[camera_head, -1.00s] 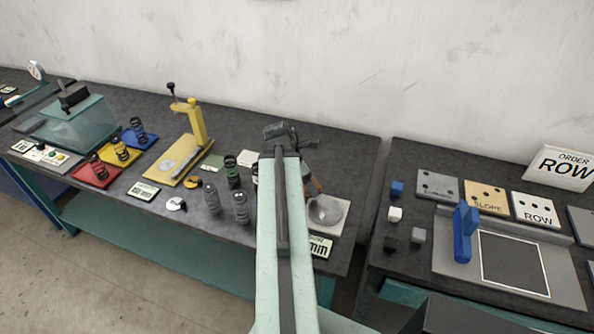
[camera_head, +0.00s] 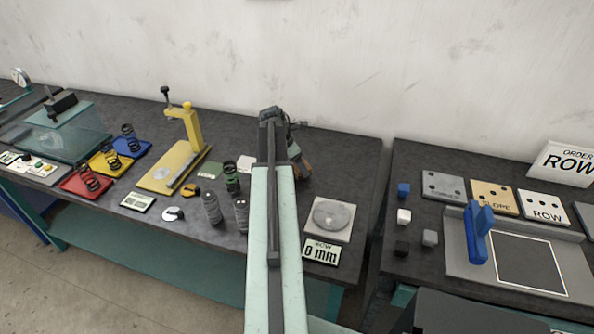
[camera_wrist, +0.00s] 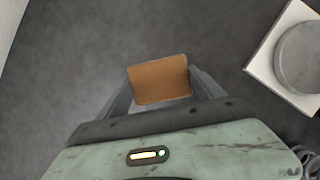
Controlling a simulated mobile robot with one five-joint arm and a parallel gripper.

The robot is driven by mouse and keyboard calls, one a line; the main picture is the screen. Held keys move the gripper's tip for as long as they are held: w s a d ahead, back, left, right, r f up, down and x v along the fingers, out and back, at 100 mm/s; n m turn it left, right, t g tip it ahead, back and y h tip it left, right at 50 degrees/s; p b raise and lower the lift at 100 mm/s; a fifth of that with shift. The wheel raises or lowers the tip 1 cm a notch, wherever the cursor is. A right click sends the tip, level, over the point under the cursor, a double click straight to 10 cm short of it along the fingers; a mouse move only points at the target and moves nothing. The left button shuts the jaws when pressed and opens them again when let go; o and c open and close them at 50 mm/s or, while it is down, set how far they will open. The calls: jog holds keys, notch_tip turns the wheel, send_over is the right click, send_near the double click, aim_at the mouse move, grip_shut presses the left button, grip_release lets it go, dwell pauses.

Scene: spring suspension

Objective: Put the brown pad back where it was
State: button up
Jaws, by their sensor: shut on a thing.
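The brown pad (camera_wrist: 158,80) is a small square block between the two fingers of my gripper (camera_wrist: 160,88) in the wrist view. My gripper is shut on it. In the head view my gripper (camera_head: 298,168) is over the dark bench, left of and behind the scale with a round metal plate (camera_head: 333,215). A brown edge of the pad (camera_head: 304,168) shows there beside the fingers. Bare grey bench top lies around the pad in the wrist view. I cannot tell whether the pad touches the bench.
The white-based scale also shows at the right of the wrist view (camera_wrist: 262,66). Its sign (camera_head: 321,252) reads 0 mm. Bench room behind the scale is clear.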

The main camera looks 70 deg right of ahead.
jog(key=shift+f, duration=0.8)
jog(key=shift+r, duration=0.25)
jog(key=shift+f, duration=0.25)
jog(key=o, duration=1.2)
jog(key=shift+r, duration=0.1)
jog(key=p+v, duration=1.1)
jog(key=v, duration=0.1)
jog(key=shift+r, duration=0.15)
